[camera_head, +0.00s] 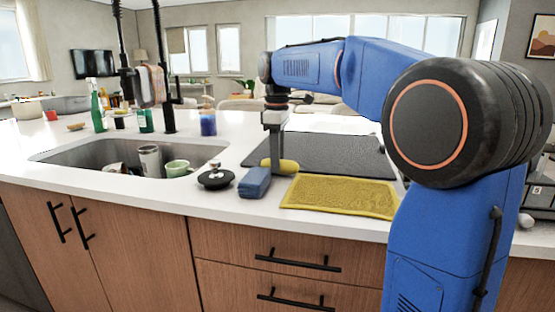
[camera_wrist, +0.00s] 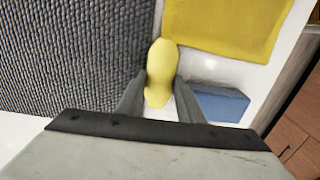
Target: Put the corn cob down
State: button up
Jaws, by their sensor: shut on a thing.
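The yellow corn cob (camera_head: 287,167) is between the fingers of my gripper (camera_head: 275,165), at the left front part of the dark grey mat. In the wrist view my gripper (camera_wrist: 160,98) is shut on the corn cob (camera_wrist: 160,65), whose rounded end points away past the fingertips. The cob is at or just above the surface; I cannot tell whether it touches. Part of the cob is hidden by the fingers.
A blue sponge-like block (camera_head: 255,183) lies close left of the gripper. A yellow cloth (camera_head: 340,196) lies in front of the dark textured mat (camera_head: 335,152). A black lid (camera_head: 215,179) sits by the sink (camera_head: 75,153), which holds a green mug (camera_head: 178,168) and a metal cup (camera_head: 149,160).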

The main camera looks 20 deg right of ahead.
jog(key=shift+f, duration=0.15)
jog(key=o, duration=0.9)
jog(key=shift+c, duration=0.2)
